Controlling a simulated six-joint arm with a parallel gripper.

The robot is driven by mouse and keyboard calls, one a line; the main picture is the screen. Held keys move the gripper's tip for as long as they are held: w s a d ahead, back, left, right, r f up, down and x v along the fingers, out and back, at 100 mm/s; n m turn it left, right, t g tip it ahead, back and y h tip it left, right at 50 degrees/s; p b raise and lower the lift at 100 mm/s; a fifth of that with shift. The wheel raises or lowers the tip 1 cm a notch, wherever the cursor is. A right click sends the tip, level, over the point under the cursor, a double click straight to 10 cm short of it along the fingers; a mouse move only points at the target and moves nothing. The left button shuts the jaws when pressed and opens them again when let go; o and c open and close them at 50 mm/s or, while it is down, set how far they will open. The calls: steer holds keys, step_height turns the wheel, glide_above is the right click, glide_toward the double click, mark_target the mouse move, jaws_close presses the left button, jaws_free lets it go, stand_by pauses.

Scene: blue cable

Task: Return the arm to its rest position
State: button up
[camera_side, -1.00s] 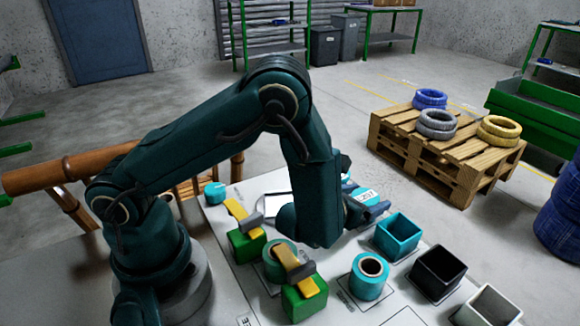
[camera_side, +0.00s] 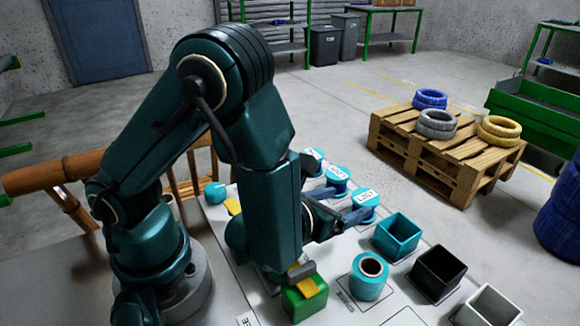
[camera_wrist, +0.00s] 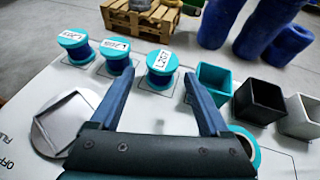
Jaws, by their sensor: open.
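My gripper (camera_wrist: 160,88) is open and empty in the wrist view, its two dark blue fingers apart over the white table. In the side view my gripper (camera_side: 350,218) points right, above the table and left of the teal box. Three blue cable spools with teal, labelled tops stand in a row: the left spool (camera_wrist: 76,48), the middle spool (camera_wrist: 116,56) and the right spool (camera_wrist: 161,68). They stand beyond the fingers, apart from them. My arm hides part of the table in the side view.
A teal box (camera_side: 397,236), a black box (camera_side: 437,272) and a white box (camera_side: 490,305) stand at the table's right. A teal cylinder (camera_side: 369,277) and a green block with a yellow piece (camera_side: 304,301) stand in front. A pallet with tires (camera_side: 440,148) is beyond the table.

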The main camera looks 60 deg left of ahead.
steer(key=s+a+r+n+g+y, duration=0.2)
steer(key=s+a+n+g, duration=0.3)
steer(key=n, duration=0.3)
steer(key=s+a+r+n+g+y, duration=0.2)
steer(key=s+a+r+n+y, duration=0.15)
steer(key=a+n, duration=0.4)
steer(key=s+d+r+n+h, duration=0.2)
steer(key=s+d+n+h, duration=0.1)
steer(key=n, duration=0.5)
steer(key=s+d+r+n+h, duration=0.2)
steer(key=s+d+n+h, duration=0.1)
steer(key=d+n+h, duration=0.3)
steer(key=d+n, duration=0.1)
steer(key=n, duration=0.1)
steer(key=shift+d+n, duration=0.2)
steer(key=shift+n, duration=0.15)
steer(key=shift+s, duration=0.1)
